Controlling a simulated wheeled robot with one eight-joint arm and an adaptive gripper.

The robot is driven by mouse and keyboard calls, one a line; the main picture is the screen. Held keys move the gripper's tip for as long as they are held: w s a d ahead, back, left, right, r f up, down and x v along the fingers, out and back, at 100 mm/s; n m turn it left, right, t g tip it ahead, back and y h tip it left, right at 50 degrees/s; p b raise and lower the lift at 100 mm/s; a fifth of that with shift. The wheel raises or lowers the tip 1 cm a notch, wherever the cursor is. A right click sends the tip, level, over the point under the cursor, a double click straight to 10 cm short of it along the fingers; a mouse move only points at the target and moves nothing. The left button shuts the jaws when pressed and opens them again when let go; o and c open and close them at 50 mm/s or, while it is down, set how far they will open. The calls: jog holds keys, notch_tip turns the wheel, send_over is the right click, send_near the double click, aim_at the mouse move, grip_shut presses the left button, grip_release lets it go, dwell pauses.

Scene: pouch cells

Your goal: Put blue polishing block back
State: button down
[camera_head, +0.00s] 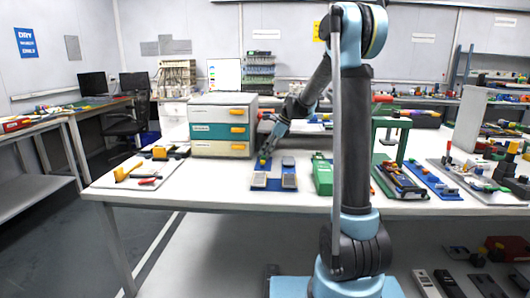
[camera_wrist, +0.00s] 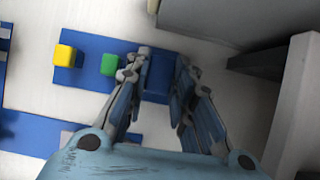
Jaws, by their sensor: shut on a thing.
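My gripper (camera_wrist: 162,58) is shut on the blue polishing block (camera_wrist: 160,72), which sits between the fingers over a blue strip (camera_wrist: 88,72). A yellow block (camera_wrist: 65,56) and a green block (camera_wrist: 109,64) stand on this strip, to the left of the fingers. Whether the blue block touches the strip cannot be told. In the head view my gripper (camera_head: 266,152) points down at the back left of a blue board with grey pads (camera_head: 274,184). The blue block cannot be made out there.
A drawer cabinet (camera_head: 222,126) with yellow handles stands close to the left of my gripper. A green tool (camera_head: 322,174) lies to the right, beside a green press frame (camera_head: 403,122). A tray of hand tools (camera_head: 130,182) lies at the left. White table shows in front of the cabinet.

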jog(key=c, duration=1.4)
grip_release()
jog(key=shift+o, duration=0.2)
jog(key=v, duration=1.2)
